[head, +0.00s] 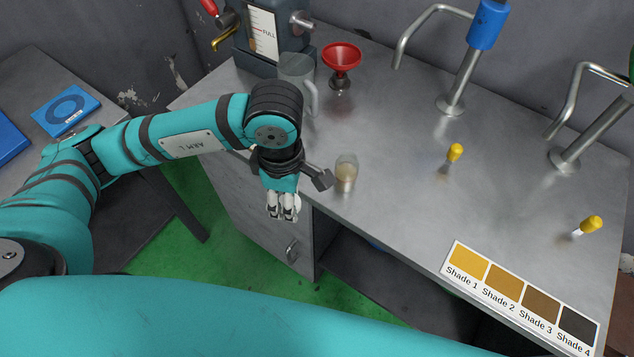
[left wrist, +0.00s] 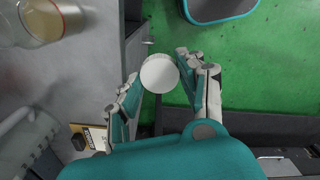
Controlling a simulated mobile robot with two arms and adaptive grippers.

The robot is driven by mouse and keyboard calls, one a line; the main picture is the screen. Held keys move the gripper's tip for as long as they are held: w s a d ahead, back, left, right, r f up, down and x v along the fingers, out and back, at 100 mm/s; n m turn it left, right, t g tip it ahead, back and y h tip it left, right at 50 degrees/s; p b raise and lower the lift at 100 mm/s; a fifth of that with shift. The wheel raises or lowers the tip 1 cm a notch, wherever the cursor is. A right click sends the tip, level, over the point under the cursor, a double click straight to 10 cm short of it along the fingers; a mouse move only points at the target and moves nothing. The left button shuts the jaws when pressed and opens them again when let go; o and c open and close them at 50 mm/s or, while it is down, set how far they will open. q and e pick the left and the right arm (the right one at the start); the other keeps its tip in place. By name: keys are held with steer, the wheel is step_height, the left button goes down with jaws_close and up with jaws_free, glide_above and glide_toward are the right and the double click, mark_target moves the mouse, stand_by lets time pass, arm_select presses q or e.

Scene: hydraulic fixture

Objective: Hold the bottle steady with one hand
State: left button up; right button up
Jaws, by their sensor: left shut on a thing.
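My left gripper (head: 283,214) hangs pointing down in front of the steel counter's front edge, above the green floor. In the left wrist view, its fingers (left wrist: 158,88) are closed around the sides of a bottle, seen end-on as a round white top (left wrist: 160,73). In the head view only a small pale part of the bottle (head: 298,201) shows beside the fingers; the rest is hidden. The bottle appears clear of the counter. My right gripper is not in view.
A glass jar of amber liquid (head: 346,174) stands near the counter's (head: 400,190) front edge, close to my left wrist. The counter's middle is mostly clear.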

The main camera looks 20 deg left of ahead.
arm_select(q)
steer(key=shift+w+a+r+m, duration=0.1)
steer(key=shift+a+r+m, duration=0.1)
steer(key=shift+m, duration=0.3)
steer(key=shift+w+a+r+m, duration=0.1)
steer(key=shift+a+m, duration=0.05)
steer(key=shift+m, duration=0.35)
steer(key=w+a+r+m, duration=0.1)
steer(key=a+r+m, duration=0.2)
steer(key=m, duration=1.3)
steer(key=shift+w+a+r+m, duration=0.2)
steer(key=shift+a+r+m, duration=0.15)
steer(key=shift+a, duration=0.45)
